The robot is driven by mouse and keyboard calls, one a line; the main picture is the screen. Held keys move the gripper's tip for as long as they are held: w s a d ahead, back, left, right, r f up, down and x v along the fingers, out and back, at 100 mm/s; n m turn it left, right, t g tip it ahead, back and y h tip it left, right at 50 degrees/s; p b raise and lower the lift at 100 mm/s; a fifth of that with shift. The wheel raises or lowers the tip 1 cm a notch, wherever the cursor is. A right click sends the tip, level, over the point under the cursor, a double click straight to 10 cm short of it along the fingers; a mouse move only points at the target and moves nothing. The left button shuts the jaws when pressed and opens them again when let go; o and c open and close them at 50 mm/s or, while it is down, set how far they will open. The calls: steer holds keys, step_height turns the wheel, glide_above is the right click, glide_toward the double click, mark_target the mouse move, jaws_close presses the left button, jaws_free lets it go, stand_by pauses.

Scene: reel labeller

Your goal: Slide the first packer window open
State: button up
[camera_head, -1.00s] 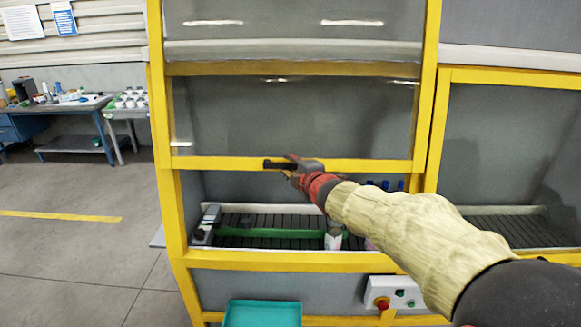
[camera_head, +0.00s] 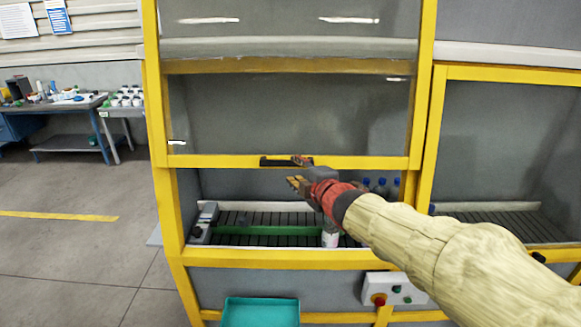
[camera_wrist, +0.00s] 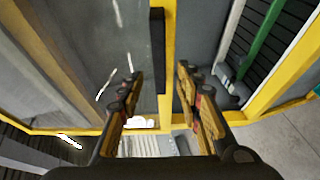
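The first packer window (camera_head: 290,115) is a clear pane in a yellow frame on the yellow cabinet. Its lower bar (camera_head: 220,161) is level, with an open gap below it that shows the conveyor (camera_head: 270,222). A black handle (camera_head: 272,161) sits on that bar; it also shows in the wrist view (camera_wrist: 157,50). My gripper (camera_head: 297,173) is just in front of the bar, near the right end of the handle. In the wrist view my gripper (camera_wrist: 157,88) is open, its fingers on either side of the yellow bar, with nothing held.
Blue-capped bottles (camera_head: 381,187) and a white bottle (camera_head: 330,236) stand inside the cabinet. A control box (camera_head: 393,289) with a red button is on the lower front. A teal bin (camera_head: 261,312) stands below. A second yellow-framed window (camera_head: 510,150) is at right. Floor at left is clear.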

steer(key=shift+v, duration=2.05)
steer(key=s+d+f+m+g+h, duration=0.4)
steer(key=s+d+f+m+h, duration=0.25)
steer(key=d+f+m, duration=0.45)
steer(key=s+d+f+m+g+b, duration=0.1)
steer(key=s+f+m+b, duration=0.2)
steer(key=s, duration=0.6)
steer(key=s+d+f+m+g+b, duration=0.1)
steer(key=s+f+m+g+b, duration=0.1)
steer(key=s, duration=0.8)
steer(key=s+d+f+m+g+b, duration=0.1)
steer(key=s+f+m+b, duration=0.3)
steer(key=s, duration=0.6)
steer(key=shift+s+d+f+m+g+y, duration=0.2)
steer(key=shift+d+f+m+g+y, duration=0.1)
steer(key=shift+f+m+g+y, duration=0.25)
steer(key=shift+f, duration=0.1)
